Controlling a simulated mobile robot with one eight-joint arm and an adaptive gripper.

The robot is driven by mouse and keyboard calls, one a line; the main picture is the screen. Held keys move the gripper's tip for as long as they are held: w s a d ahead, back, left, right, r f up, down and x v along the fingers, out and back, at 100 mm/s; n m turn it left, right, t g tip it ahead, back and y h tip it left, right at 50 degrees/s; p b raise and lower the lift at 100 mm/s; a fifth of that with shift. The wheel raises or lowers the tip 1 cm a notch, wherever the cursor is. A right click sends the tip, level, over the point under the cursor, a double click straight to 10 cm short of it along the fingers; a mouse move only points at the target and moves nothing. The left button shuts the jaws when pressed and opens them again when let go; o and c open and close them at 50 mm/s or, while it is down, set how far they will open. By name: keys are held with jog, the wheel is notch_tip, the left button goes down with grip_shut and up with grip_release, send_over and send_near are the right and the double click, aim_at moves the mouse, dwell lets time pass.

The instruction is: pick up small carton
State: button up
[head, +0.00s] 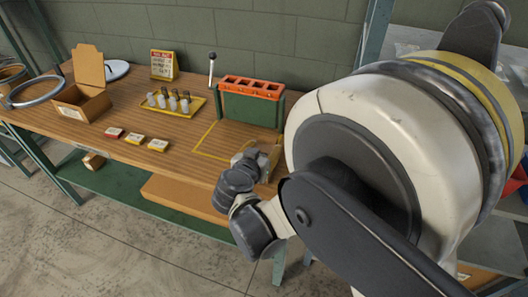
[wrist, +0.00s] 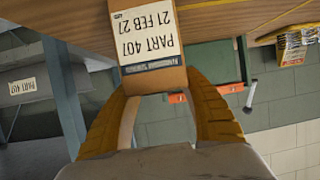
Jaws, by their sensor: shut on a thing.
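A small brown carton (wrist: 150,22) with a white "PART 407, 21 FEB 27" label sits between the fingertips of my gripper (wrist: 157,85) in the wrist view. The label reads upside down there. The two tan fingers press on either side of the carton's near end. In the head view my gripper (head: 264,156) is over the right front part of the wooden bench, by the yellow outline. My arm and wrist hide most of the carton there, and I cannot tell whether it touches the bench top.
A green rack with an orange top (head: 252,88) stands behind my gripper. A yellow tray (head: 196,106) of small bottles, several small boxes (head: 158,145) and an open cardboard box (head: 82,108) are to the left. A wall stands behind the bench.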

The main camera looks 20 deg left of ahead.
notch_tip(320, 180, up, 4)
jog(key=shift+f+p, duration=0.1)
jog(key=shift+p, duration=0.9)
jog(key=w+d+r+p, duration=0.2)
jog(key=d+r, duration=0.4)
jog(key=d, duration=0.5)
jog(key=shift+w+d+r+p, duration=0.2)
jog(key=shift+w+r+p, duration=0.2)
jog(key=shift+p, duration=0.45)
